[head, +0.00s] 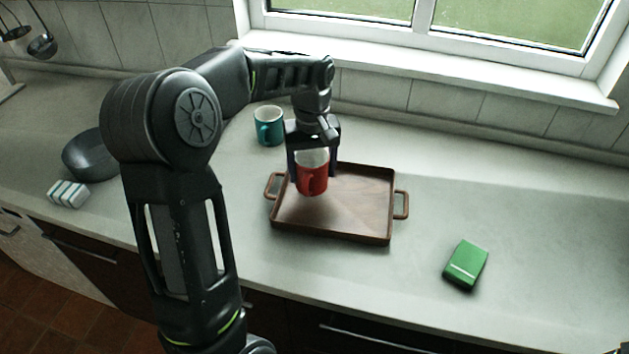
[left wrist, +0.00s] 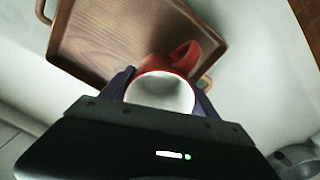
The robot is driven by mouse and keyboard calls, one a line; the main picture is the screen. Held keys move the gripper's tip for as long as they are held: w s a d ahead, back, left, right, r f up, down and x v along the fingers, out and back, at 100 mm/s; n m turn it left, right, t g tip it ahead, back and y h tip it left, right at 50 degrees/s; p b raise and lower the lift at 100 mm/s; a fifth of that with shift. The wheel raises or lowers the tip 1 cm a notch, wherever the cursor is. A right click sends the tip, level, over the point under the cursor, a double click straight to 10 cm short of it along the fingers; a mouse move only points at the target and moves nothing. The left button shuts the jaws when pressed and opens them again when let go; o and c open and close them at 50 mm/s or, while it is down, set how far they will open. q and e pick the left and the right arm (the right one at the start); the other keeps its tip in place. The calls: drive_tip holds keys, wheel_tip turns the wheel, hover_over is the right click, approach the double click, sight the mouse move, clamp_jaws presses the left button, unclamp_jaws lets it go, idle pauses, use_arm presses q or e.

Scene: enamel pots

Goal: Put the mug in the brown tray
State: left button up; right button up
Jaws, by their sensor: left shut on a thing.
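A red mug (head: 312,178) with a white inside is held upright in my left gripper (head: 312,165), over the left part of the brown tray (head: 360,205). The mug appears to be above the tray floor; the exact gap is hard to judge. In the left wrist view the mug (left wrist: 163,93) sits between the two fingers of my left gripper (left wrist: 160,92), with its handle toward the brown tray (left wrist: 110,35). A second mug, teal (head: 269,126), stands on the counter behind the tray to the left. My right gripper is not in view.
A green box (head: 466,264) lies on the counter right of the tray. A dark pan (head: 88,155) and a striped white-and-grey item (head: 67,194) are at the left, beyond my arm. The window sill (head: 450,75) runs along the back. The counter right of the tray is mostly clear.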

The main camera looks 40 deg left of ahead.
sight(312, 182)
use_arm(q)
drive_tip(key=shift+f, duration=0.15)
drive_tip(key=shift+f, duration=1.8)
drive_tip(key=shift+f, duration=0.15)
drive_tip(key=o, duration=1.7)
wheel_tip(312, 182, up, 12)
drive_tip(key=shift+r, duration=0.15)
